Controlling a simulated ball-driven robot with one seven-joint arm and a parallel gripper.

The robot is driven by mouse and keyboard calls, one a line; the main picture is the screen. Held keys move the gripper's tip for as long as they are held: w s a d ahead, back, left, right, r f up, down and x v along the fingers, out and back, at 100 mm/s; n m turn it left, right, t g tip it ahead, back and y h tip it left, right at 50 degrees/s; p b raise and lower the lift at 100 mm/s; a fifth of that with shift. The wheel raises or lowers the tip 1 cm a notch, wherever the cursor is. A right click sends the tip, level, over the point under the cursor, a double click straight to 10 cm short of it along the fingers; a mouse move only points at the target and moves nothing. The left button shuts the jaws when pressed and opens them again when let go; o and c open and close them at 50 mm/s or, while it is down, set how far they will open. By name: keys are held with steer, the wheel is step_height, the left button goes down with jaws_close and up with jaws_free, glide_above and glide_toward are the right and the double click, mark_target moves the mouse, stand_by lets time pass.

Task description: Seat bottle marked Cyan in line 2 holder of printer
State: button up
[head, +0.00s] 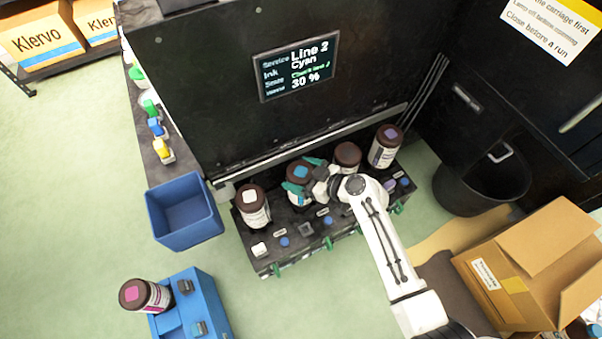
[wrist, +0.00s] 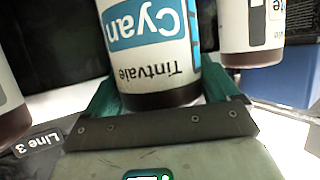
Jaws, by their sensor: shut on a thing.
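The bottle marked Cyan (wrist: 150,35) has a cyan and white label and a dark end. In the head view this bottle (head: 298,196) stands among the others at the printer's dark holder row (head: 268,267), second from the left. My gripper (head: 316,178) is shut on it; green fingers (wrist: 172,98) press both sides near its dark end. It looks close to upright. Whether its lower end sits fully in the holder is hidden. A "Line 3" tag (wrist: 38,143) shows beside the gripper in the wrist view. The screen (head: 297,66) reads Line 2, Cyan, 30 %.
A white-marked bottle (head: 252,207) stands left of it; a dark-capped bottle (head: 347,156) and a purple-marked bottle (head: 385,148) stand right. A blue bin (head: 184,212) and a blue stand (head: 197,287) with a magenta-marked bottle (head: 146,295) are left. A carton (head: 530,270) is right.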

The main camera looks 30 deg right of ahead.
steer(key=shift+f+b, duration=0.25)
steer(key=shift+b, duration=0.05)
steer(key=o, duration=1.6)
steer(key=shift+o, duration=0.2)
steer(key=p+v, duration=0.2)
steer(key=v, duration=0.8)
steer(key=shift+s+d, duration=0.25)
steer(key=shift+s, duration=0.05)
